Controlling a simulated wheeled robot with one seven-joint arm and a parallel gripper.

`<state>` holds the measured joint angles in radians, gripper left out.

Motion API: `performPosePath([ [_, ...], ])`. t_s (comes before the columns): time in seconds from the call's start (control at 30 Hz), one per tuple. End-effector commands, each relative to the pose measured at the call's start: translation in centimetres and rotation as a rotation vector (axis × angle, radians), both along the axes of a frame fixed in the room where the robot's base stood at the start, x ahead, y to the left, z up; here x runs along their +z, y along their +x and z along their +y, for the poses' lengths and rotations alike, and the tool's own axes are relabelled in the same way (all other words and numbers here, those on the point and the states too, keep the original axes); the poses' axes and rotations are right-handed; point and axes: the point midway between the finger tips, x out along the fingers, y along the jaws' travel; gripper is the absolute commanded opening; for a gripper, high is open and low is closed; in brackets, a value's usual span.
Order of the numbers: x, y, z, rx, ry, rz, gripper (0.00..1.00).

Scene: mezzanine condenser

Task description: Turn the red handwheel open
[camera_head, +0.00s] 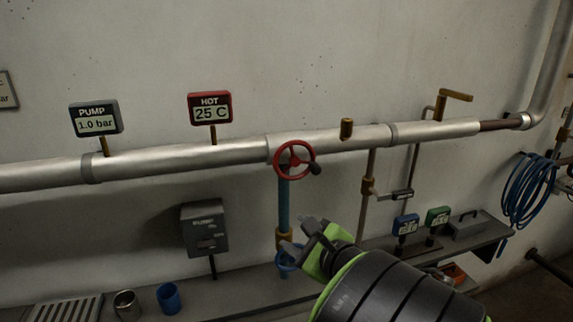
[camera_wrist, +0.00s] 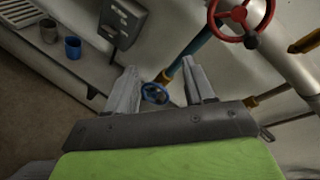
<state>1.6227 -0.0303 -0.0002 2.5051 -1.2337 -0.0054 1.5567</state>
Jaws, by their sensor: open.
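The red handwheel (camera_head: 294,160) is mounted on the silver pipe in the middle of the head view, above a blue vertical pipe. A dark knob sticks out at its lower right rim. It also shows at the top right of the wrist view (camera_wrist: 241,17). My gripper (camera_head: 298,236) is below the handwheel and apart from it. In the wrist view its two fingers (camera_wrist: 158,82) are spread with nothing held between them. A blue handwheel (camera_wrist: 155,93) shows beyond the gap between the fingers; in the head view my gripper partly hides it.
The silver pipe (camera_head: 190,158) runs across the wall. A grey box (camera_head: 204,228) stands left of the blue pipe (camera_head: 284,205). A metal cup (camera_head: 126,305) and a blue cup (camera_head: 168,298) stand on the shelf. A brown valve stem (camera_head: 367,186) is at right. Blue hose (camera_head: 527,190) hangs far right.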

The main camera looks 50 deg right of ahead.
Motion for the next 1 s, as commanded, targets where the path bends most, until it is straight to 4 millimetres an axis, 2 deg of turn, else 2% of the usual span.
performPosePath([
  [0.03, 2.0, -2.0, -2.7, -0.118, 0.105, -0.113, 0.53],
  [0.1, 3.8, -4.2, -5.1, -0.226, 0.213, -0.259, 0.53],
  [0.2, 5.3, -6.3, -6.8, -0.305, 0.295, -0.385, 0.53],
  [0.3, 5.8, -6.6, -7.3, -0.321, 0.319, -0.420, 0.53],
  [0.57, 6.0, -3.8, -8.6, -0.313, 0.322, -0.411, 0.53],
  [0.8, 5.9, 1.5, -11.8, -0.312, 0.313, -0.411, 0.53],
  [1.0, 5.9, 5.3, -14.0, -0.313, 0.313, -0.412, 0.53],
])
